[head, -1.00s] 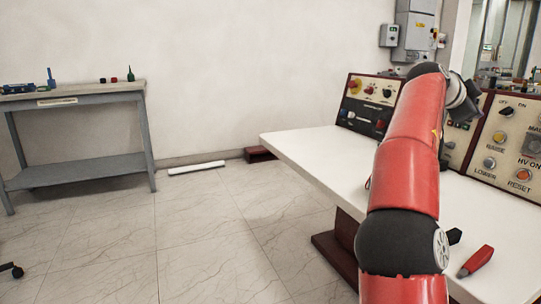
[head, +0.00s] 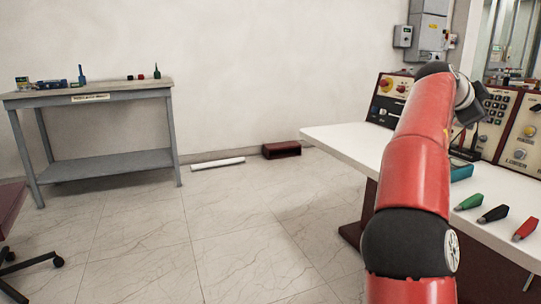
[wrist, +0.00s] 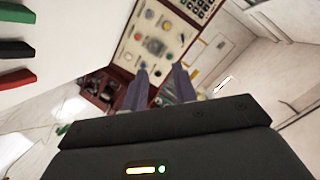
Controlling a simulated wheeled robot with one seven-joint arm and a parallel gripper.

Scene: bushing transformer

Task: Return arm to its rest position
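My red and black arm rises on the right of the head view, bent over the white desk (head: 345,138). In the head view my gripper is hidden behind the arm. In the wrist view my gripper (wrist: 162,72) shows two purple-grey fingers with a gap between them and nothing held. Behind the fingers is the control panel (wrist: 150,38) with buttons and a keypad; it also stands along the back of the desk in the head view (head: 519,150). The fingers look apart from the panel.
A green plug (head: 469,202), a black plug (head: 493,214) and a red plug (head: 526,229) lie on the desk at right. A grey workbench (head: 110,95) stands at the left wall. A chair (head: 12,205) is at the left edge.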

